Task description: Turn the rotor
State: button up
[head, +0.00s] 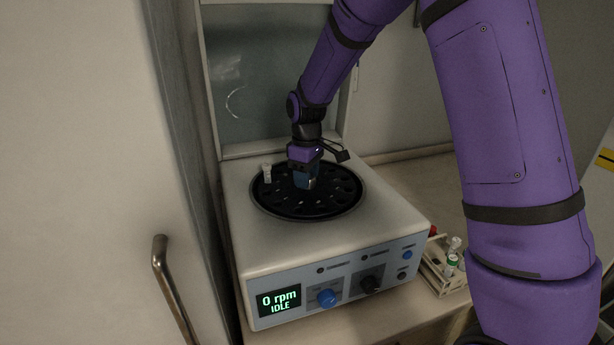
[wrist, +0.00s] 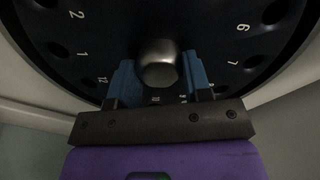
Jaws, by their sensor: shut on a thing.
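The rotor (head: 300,207) is a black disc with numbered holes, set in the top of a white centrifuge (head: 232,203). The rotor also fills the upper part of the wrist view (wrist: 108,38). A silver hub knob (wrist: 158,64) stands at its centre. My gripper (head: 305,181) points down at the rotor's middle. In the wrist view my gripper's blue fingers (wrist: 160,82) are shut on the knob, one on each side. A whitish tube (head: 266,173) stands upright at the rotor's left edge. In the head view the gripper hides the knob.
The open lid (head: 265,85) rises behind the rotor. The front display (head: 279,301) reads 0 rpm, IDLE, beside a blue dial (head: 327,298). A rack (head: 442,280) with tubes stands to the right. A metal handle (head: 172,285) is on the panel at left.

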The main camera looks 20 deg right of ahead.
jog(key=shift+n, duration=6)
jog(key=shift+s+n, duration=0.1)
jog(key=shift+n, duration=6.1)
jog(key=o, duration=1.3)
jog(key=shift+s, duration=0.1)
notch_tip(320, 180, up, 11)
jog(key=shift+f, duration=0.1)
